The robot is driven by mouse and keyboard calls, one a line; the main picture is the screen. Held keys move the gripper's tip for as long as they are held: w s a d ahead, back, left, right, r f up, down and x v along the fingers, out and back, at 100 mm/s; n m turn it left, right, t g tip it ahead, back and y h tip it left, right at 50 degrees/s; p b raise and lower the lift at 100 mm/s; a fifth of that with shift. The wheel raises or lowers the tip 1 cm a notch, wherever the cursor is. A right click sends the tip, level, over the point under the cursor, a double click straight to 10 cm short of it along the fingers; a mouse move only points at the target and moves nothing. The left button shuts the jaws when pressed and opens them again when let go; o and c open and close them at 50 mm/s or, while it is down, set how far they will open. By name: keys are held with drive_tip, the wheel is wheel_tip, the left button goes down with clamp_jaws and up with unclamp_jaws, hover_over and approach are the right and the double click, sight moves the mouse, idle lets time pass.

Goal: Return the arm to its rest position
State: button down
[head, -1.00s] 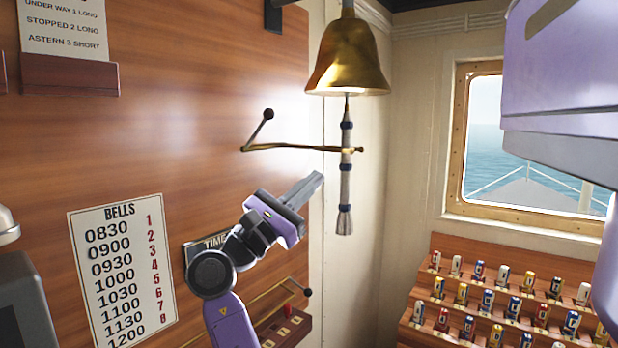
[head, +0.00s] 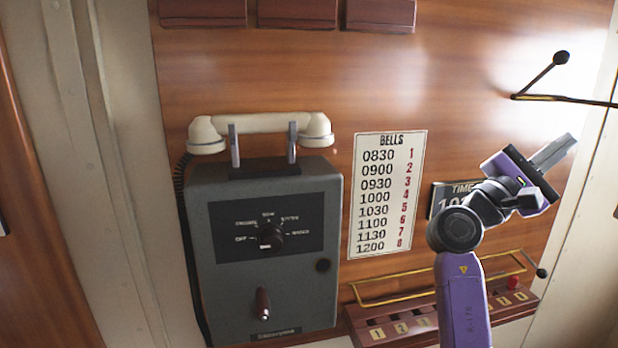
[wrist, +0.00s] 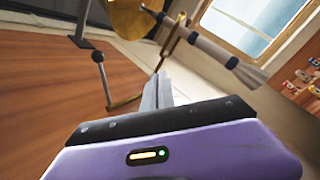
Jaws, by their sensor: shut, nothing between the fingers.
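My gripper (head: 560,148) is at the right of the head view, raised in front of the wood panel and pointing up and right. Its grey fingers are together with nothing between them. In the wrist view the shut fingers (wrist: 158,92) point toward the brass bell (wrist: 132,18) and its rope (wrist: 215,52), which look apart from them. The bell and rope are outside the head view now. My purple forearm rises from the bottom of the head view, in front of the shelf.
A brass rod with a black knob (head: 561,58) sticks out above my gripper. A grey telephone box (head: 270,300) with a cream handset (head: 262,123) hangs left. A BELLS card (head: 387,195), a TIME plate (head: 443,199) and a railed number shelf (head: 400,322) are on the panel near my arm.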

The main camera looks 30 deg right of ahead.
drive_tip(key=w+a+f+n+t+y, duration=0.1)
drive_tip(key=w+a+f+t+y, duration=0.1)
drive_tip(key=w+a+f+t, duration=0.45)
drive_tip(key=w+a+f+n+t+y, duration=0.1)
drive_tip(key=w+f+n+t+y, duration=0.15)
drive_tip(key=f+t, duration=0.7)
drive_tip(key=s+a+f+m+t+y, duration=0.2)
drive_tip(key=a+f+t+y, duration=0.2)
drive_tip(key=a+f+y, duration=0.45)
drive_tip(key=s+a+f+m+t+y, duration=0.2)
drive_tip(key=s+a+f+t+y, duration=0.3)
drive_tip(key=a, duration=0.6)
drive_tip(key=s+a+f+m+g+y, duration=0.2)
drive_tip(key=s+a, duration=0.3)
drive_tip(key=s, duration=0.3)
drive_tip(key=s+a+f+m+g+y+b, duration=0.1)
drive_tip(key=s+a+f, duration=0.3)
drive_tip(key=s, duration=0.5)
drive_tip(key=s+a+f+m+g+y, duration=0.2)
drive_tip(key=s+a+f, duration=0.3)
drive_tip(key=s, duration=0.3)
drive_tip(key=shift+s+a+f+m+g+y, duration=0.2)
drive_tip(key=shift+s+a+m+g+y, duration=0.15)
drive_tip(key=shift+m+y, duration=0.1)
